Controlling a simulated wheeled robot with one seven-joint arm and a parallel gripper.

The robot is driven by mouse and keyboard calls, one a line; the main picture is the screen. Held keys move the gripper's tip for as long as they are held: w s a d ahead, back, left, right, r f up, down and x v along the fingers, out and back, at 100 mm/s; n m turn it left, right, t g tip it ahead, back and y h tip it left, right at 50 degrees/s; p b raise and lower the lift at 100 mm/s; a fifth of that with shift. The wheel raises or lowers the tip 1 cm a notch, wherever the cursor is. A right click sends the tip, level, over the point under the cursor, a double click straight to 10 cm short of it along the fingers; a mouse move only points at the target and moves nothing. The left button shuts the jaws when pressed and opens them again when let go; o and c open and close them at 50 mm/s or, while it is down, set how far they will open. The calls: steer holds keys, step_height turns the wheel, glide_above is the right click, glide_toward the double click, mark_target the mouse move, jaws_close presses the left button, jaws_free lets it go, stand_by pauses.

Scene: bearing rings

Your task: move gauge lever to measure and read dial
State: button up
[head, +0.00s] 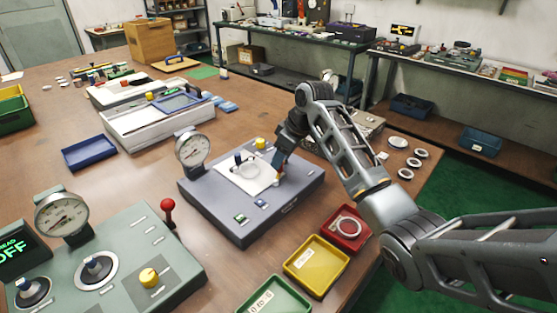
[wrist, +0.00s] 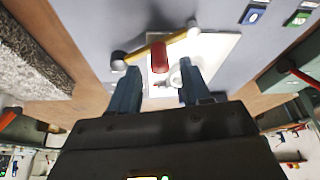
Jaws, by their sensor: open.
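The blue-grey gauge box (head: 228,210) stands mid-table with a round dial (head: 193,149) at its left corner. The dial's reading is too small to make out. A white plate on it (head: 238,184) carries a pale ring (head: 247,170), also partly seen in the wrist view (wrist: 176,79). The yellow lever bar (wrist: 142,54) crosses the plate edge, with a red handle (wrist: 159,57) on it. My gripper (head: 279,167) is open at the box's right side. In the wrist view the fingers (wrist: 158,70) stand either side of the handle; contact cannot be told.
A green box (head: 140,255) at front left has another dial (head: 62,215), a red-knobbed lever (head: 168,207) and a display showing OFF. Red (head: 343,230), yellow (head: 316,265) and green (head: 270,298) trays line the front edge. Loose rings (head: 405,174) lie at right.

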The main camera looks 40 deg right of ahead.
steer(key=shift+x, duration=1.25)
steer(key=shift+c, duration=0.5)
jaws_close()
